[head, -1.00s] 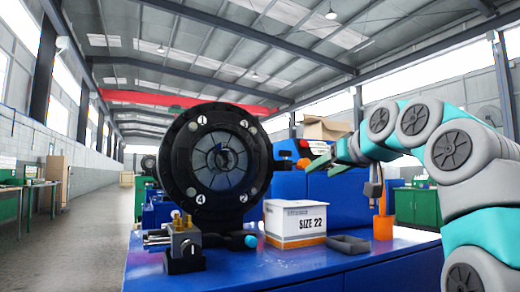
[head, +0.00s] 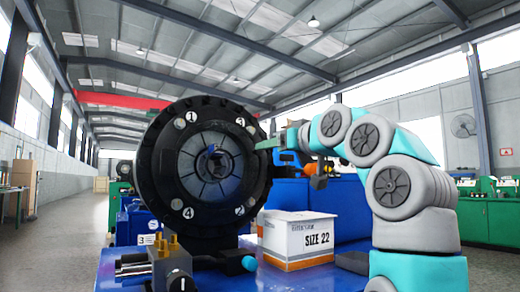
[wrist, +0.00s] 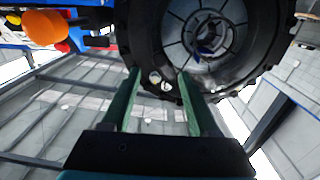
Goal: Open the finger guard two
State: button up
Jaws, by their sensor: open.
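The crimper's black round head (head: 150,165) faces me, with numbered marks 1 to 4 around its opening. Grey die segments (head: 212,166) show inside the opening, perhaps behind a clear round cover. I cannot tell for certain which part is finger guard two. My gripper (head: 266,144) is by the upper right rim of the head. In the wrist view my gripper (wrist: 158,73) has its two green fingers apart, with the lower rim of the black head (wrist: 146,50) between and beyond the tips. Nothing is held. I cannot tell whether the fingers touch the rim.
A white SIZE 22 box (head: 300,240) stands on the blue bench (head: 300,280), right of the crimper. A small metal block with brass posts (head: 172,266) stands in front. An orange knob (wrist: 45,27) shows at the wrist view's upper left. An open aisle lies at left.

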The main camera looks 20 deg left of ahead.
jog(key=p+x, duration=0.2)
jog(key=x, duration=0.4)
grip_shut()
dwell(0.4)
dwell(0.9)
